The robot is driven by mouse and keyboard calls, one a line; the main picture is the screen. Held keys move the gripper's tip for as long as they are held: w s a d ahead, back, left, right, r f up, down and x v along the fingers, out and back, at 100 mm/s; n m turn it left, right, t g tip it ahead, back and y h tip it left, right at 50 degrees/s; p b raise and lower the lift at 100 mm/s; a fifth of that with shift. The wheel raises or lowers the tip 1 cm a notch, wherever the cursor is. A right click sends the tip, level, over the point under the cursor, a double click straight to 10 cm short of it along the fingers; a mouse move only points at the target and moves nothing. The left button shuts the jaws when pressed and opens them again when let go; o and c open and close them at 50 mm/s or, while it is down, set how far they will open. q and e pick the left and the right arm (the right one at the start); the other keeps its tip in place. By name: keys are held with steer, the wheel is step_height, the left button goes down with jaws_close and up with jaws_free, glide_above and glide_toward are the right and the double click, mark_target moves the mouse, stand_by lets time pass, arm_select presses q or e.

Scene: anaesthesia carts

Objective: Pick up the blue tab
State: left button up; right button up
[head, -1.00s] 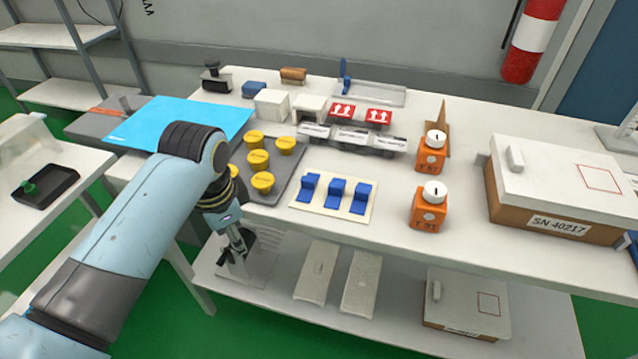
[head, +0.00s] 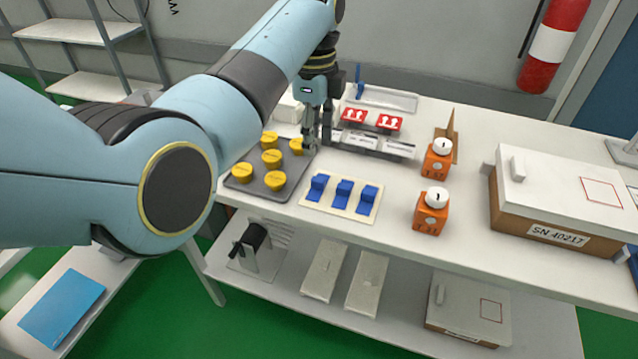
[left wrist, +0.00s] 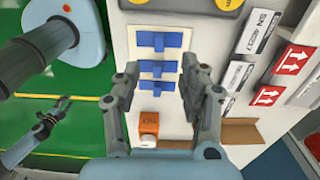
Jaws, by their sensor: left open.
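Three blue tabs stand in a row on a cream plate (head: 309,203) near the front of the white table: left tab (head: 318,187), middle tab (head: 343,194) and right tab (head: 367,199). My left gripper (head: 316,146) is open and empty, pointing down above the table, behind the tabs and near the yellow caps. In the left wrist view, the middle tab (left wrist: 158,69) shows between the open fingers (left wrist: 160,75), with clear height below them. My right gripper (left wrist: 55,116) shows small at the lower left of the wrist view, away from the table; its jaw state is unclear.
A grey tray (head: 243,189) of yellow caps (head: 270,157) lies left of the tabs. Orange bottles (head: 431,217) with white tops stand to the right. Boxes with red arrow labels (head: 388,122) stand behind. A large lidded box (head: 560,234) is farther right.

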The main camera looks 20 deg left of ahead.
mark_target(315, 179)
arm_select(q)
step_height(315, 179, down, 10)
steer(key=shift+f+b, duration=0.1)
steer(key=shift+b, duration=0.6)
steer(key=shift+c, duration=0.4)
steer(key=c, duration=0.8)
